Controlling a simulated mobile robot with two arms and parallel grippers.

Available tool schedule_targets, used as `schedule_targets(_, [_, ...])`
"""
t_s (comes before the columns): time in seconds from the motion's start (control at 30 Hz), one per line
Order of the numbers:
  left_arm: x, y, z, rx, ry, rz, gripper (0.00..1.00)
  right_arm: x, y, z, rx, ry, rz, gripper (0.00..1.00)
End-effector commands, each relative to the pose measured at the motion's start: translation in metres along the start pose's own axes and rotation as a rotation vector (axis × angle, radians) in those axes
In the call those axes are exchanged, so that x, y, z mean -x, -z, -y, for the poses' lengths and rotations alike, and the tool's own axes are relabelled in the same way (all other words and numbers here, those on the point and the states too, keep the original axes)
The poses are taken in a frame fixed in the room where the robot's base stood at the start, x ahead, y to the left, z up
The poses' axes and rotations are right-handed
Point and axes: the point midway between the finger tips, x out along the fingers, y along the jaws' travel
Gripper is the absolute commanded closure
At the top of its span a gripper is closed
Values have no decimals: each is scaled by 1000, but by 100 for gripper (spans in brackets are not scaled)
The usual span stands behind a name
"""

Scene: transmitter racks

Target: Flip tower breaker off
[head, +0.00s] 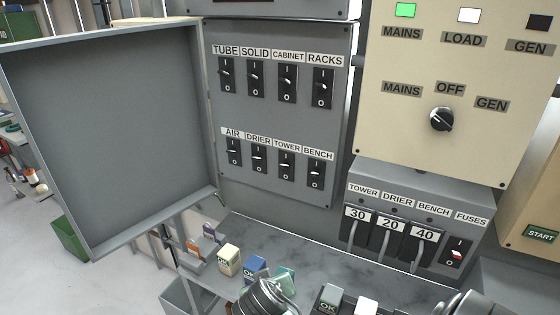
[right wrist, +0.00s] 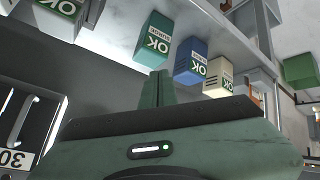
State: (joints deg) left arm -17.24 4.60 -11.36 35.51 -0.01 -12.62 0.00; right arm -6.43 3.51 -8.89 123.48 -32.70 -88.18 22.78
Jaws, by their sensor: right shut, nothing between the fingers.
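The TOWER breaker (head: 286,166) is a small black switch in the lower row of the grey breaker panel (head: 232,190), between DRIER and BENCH. In the head view it carries an O mark at its lower end. The panel's door (head: 115,130) stands open to the left. My right gripper (right wrist: 157,82) shows in the right wrist view, green, with its fingers shut together and empty. They appear over the teal OK box (right wrist: 152,40); touching or apart cannot be told. My left gripper cannot be made out.
Blue (head: 256,268) and cream (head: 229,260) OK boxes stand on the ledge below the panel. A fuse unit (head: 480,230) with handles marked 30, 20 and 40 sits to the right. A beige panel (head: 400,65) with a rotary knob (head: 441,119) is above it.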

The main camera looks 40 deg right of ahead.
Motion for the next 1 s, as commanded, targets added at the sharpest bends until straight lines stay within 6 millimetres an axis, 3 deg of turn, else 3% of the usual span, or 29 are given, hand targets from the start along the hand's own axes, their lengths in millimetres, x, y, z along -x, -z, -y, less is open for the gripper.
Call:
schedule_targets(0.03, [1,0,0,0,0,0,54,2,34,-6,-71,-59,-58,100])
schedule_targets(0.2, [1,0,0,0,0,0,54,20,135,-35,-317,-265,-269,100])
schedule_targets(0.3, [1,0,0,0,0,0,54,39,182,-50,-432,-353,-383,100])
schedule_targets(0.4, [1,0,0,0,0,0,54,56,214,-60,-515,-414,-471,100])
schedule_targets(0.6, [1,0,0,-1,0,0,54,75,240,-70,-587,-465,-554,100])
schedule_targets(1.0, [1,0,0,-3,0,-1,54,76,241,-70,-589,-468,-557,100])
